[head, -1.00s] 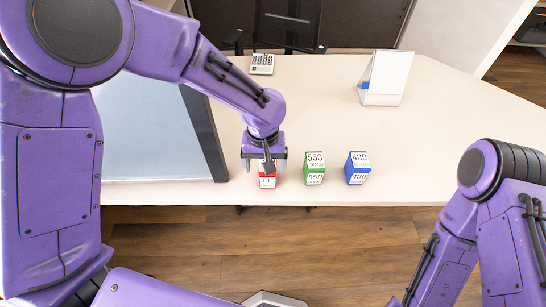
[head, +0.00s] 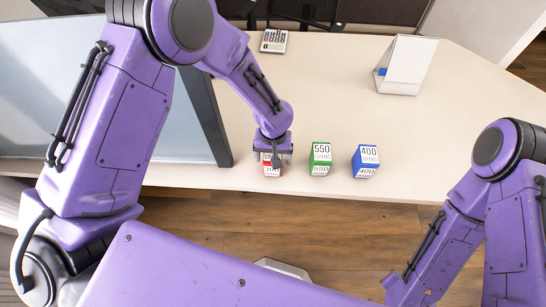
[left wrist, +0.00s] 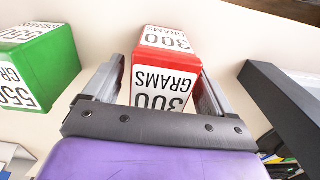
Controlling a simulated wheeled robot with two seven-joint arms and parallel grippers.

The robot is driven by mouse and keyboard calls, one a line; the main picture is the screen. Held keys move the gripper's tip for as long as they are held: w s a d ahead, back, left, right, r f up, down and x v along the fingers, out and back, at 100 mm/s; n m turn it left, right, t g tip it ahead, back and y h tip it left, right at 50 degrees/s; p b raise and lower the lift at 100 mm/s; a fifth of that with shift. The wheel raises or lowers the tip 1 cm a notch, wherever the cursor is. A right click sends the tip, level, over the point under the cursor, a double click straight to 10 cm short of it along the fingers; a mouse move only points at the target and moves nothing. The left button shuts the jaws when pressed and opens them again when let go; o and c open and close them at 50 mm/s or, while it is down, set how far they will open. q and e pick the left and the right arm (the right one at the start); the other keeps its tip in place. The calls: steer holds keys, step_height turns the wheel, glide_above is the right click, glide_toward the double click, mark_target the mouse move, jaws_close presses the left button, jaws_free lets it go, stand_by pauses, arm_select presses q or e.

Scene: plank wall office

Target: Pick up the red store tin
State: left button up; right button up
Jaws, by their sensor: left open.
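The red store tin (head: 271,170) stands near the front edge of the table, partly hidden by my left gripper (head: 272,157) in the head view. In the left wrist view the tin (left wrist: 165,68) is red and white with "300 GRAMS" on it. It sits between the two fingers of my left gripper (left wrist: 154,90), which is open around it. I cannot tell whether either finger touches the tin. My right arm shows at the right of the head view, but its gripper is out of view.
A green 550 grams tin (head: 320,158) and a blue 400 grams tin (head: 365,161) stand in a row to the right. A dark-framed panel (head: 207,118) is at left. A calculator (head: 274,41) and a white stand (head: 404,65) are farther back.

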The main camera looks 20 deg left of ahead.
arm_select(q)
steer(key=c, duration=1.3)
